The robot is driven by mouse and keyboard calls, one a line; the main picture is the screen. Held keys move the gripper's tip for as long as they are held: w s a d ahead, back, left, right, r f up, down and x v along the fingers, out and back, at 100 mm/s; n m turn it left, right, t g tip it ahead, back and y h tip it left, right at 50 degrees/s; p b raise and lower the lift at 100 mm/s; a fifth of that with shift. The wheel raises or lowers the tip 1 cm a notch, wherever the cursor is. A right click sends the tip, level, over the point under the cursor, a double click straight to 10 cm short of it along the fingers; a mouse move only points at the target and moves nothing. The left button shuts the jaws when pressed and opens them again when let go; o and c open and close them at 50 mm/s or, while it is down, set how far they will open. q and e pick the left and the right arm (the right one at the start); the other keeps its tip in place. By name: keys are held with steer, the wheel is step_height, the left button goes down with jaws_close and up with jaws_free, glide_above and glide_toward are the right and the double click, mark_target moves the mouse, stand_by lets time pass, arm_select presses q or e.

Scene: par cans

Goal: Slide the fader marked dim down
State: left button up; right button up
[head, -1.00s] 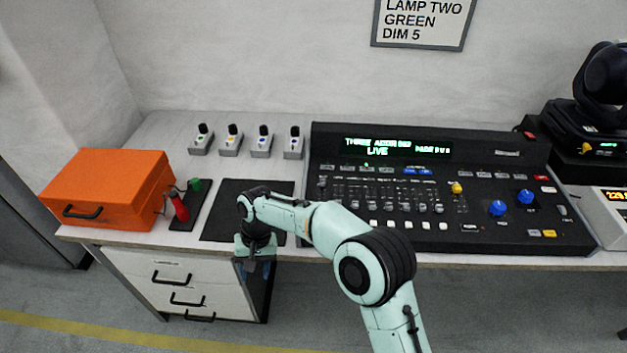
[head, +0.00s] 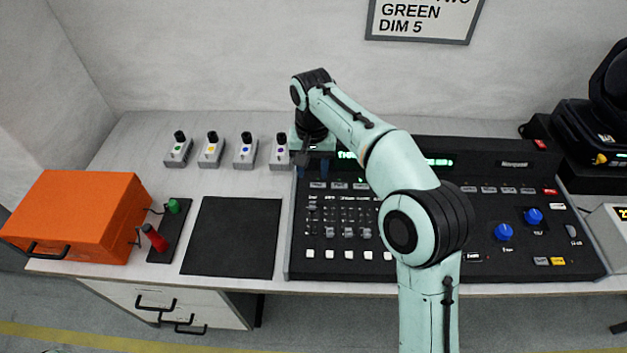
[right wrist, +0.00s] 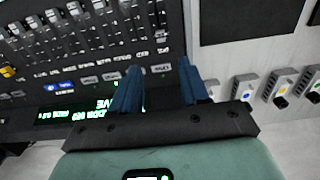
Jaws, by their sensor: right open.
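The black lighting console (head: 480,225) lies on the desk, with a bank of vertical faders (head: 347,222) in its left half. The leftmost fader's knob (head: 312,208) sits higher than the grey knobs beside it. The fader labels are too small to read, so I cannot tell which is marked dim. My right gripper (head: 312,168) is open and empty over the console's upper left, by the display's left end. The right wrist view shows its two blue fingers (right wrist: 158,85) apart, with faders (right wrist: 75,22) beyond them. My arm hides part of the console. My left gripper is out of view.
Several small switch boxes (head: 245,153) stand behind a black mat (head: 233,238). An orange case (head: 75,215) and a red-handled lever (head: 154,238) are at left. Blue knobs (head: 503,232) are on the console's right. A black lamp (head: 590,125) stands at far right.

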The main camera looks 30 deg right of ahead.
steer(key=b, duration=0.3)
glide_toward(312, 203)
step_height(312, 203, down, 7)
steer(key=shift+s, duration=0.15)
steer(key=shift+f, duration=0.65)
jaws_close()
